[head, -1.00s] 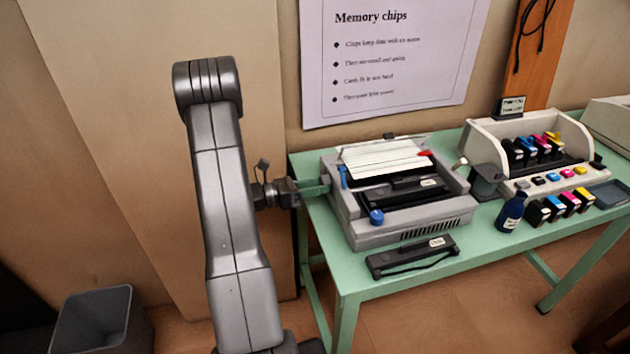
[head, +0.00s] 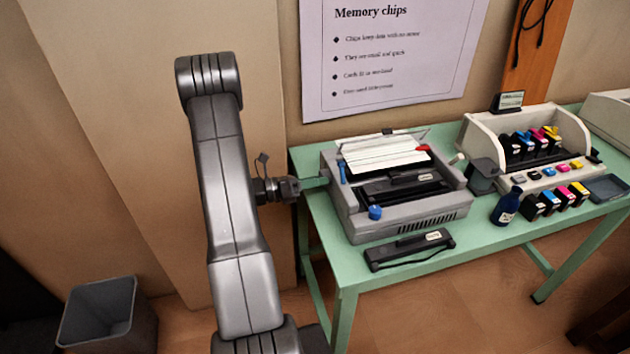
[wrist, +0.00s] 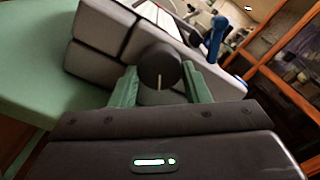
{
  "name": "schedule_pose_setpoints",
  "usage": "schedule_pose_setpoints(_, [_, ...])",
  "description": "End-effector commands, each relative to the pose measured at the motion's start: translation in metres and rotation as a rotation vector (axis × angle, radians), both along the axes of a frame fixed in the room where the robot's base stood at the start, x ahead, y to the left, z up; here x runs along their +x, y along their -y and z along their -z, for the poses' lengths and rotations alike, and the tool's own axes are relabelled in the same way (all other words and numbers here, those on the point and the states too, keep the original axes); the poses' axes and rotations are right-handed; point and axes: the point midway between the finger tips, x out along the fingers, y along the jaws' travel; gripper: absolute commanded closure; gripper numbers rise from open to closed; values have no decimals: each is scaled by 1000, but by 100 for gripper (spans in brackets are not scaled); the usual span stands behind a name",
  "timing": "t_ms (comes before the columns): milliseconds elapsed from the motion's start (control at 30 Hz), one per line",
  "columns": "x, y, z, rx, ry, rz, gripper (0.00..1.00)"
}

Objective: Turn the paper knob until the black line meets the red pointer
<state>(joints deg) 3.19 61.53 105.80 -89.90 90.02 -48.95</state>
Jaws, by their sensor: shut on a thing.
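The grey printer (head: 412,222) stands on the green table, with white paper (head: 385,150) in its top. The red pointer (head: 422,148) is at the paper's right side. I cannot clearly make out the black line. In the wrist view the dark round paper knob (wrist: 160,62), with a short pale mark on its face, sits on the printer's side between green fingers. My gripper (wrist: 156,84) is shut on the knob. In the head view my gripper (head: 318,183) reaches the printer's left side; the knob is hidden there.
A blue lever (head: 342,172) and a blue knob (head: 375,212) are on the printer. A black cartridge (head: 408,249) lies in front on the green table (head: 345,275). A dark blue bottle (head: 507,206) and an ink cartridge display (head: 575,135) stand at the right.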

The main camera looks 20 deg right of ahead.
Motion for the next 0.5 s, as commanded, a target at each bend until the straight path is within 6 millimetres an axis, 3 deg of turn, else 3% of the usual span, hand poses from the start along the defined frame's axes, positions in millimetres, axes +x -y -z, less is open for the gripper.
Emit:
schedule_pose_setpoints(33, [0,0,0,-1,1,-1,80])
schedule_pose_setpoints(67, [0,0,0,-1,1,-1,52])
schedule_pose_setpoints(133, [0,0,0,-1,1,-1,38])
schedule_pose_setpoints(500, [1,-3,0,0,1,-1,36])
